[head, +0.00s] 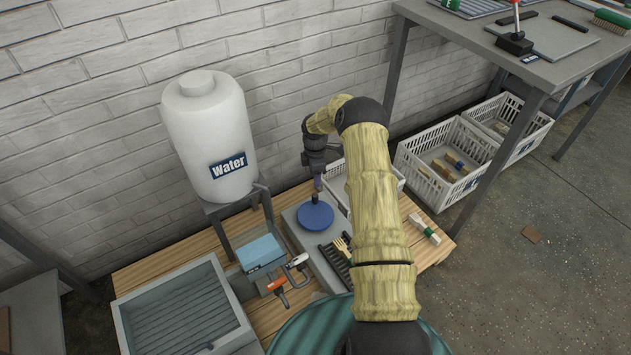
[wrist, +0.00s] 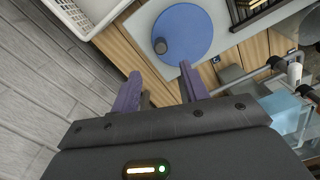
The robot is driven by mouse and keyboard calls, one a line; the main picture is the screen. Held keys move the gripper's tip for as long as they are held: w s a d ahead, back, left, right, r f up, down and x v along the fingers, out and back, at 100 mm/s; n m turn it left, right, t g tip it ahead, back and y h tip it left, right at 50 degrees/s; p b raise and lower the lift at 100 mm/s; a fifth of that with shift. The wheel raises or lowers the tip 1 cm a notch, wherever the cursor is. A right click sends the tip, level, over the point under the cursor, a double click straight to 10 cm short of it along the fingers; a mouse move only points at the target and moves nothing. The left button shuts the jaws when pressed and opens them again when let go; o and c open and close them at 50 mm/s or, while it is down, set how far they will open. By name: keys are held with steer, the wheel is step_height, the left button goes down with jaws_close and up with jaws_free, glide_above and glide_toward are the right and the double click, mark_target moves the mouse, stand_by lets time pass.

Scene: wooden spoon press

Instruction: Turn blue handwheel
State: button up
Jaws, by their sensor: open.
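The blue handwheel (head: 317,216) is a flat round disc with a small dark knob on it, on a grey plate in the middle of the head view. In the wrist view the blue handwheel (wrist: 190,36) lies beyond the fingertips, its grey knob (wrist: 161,46) left of the disc's centre. My gripper (head: 318,184) is above the wheel near its far edge, pointing down. In the wrist view my gripper (wrist: 160,80) is open, with two purple fingers apart and nothing between them. The fingers appear clear of the wheel and knob.
A white water tank (head: 208,125) on a stand is to the left. A blue box (head: 261,252), an orange-handled tool (head: 279,284) and a grey basin (head: 180,310) are nearer. White crates (head: 432,187) stand on the right.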

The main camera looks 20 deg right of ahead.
step_height(320, 180, up, 6)
steer(key=shift+f+p, duration=0.2)
steer(key=shift+p, duration=0.5)
steer(key=shift+s+r, duration=0.1)
steer(key=s+a+r+m+t, duration=0.1)
steer(key=s+a+r+m, duration=0.3)
steer(key=r, duration=0.4)
steer(key=s+a+r+m, duration=0.2)
steer(key=s+a+r, duration=0.3)
steer(key=s+r, duration=0.2)
steer(key=s+a+r+m, duration=0.1)
steer(key=s+r+m, duration=0.3)
steer(key=s, duration=0.6)
steer(key=s+a+r+m+t, duration=0.1)
steer(key=s+r+m, duration=0.3)
steer(key=s, duration=0.6)
steer(key=shift+s+a+m+t+p, duration=0.2)
steer(key=shift+a+m+t+p, duration=0.1)
steer(key=shift+a+m, duration=0.55)
steer(key=shift+d+f, duration=0.1)
steer(key=shift+d, duration=0.05)
steer(key=shift+c, duration=0.9)
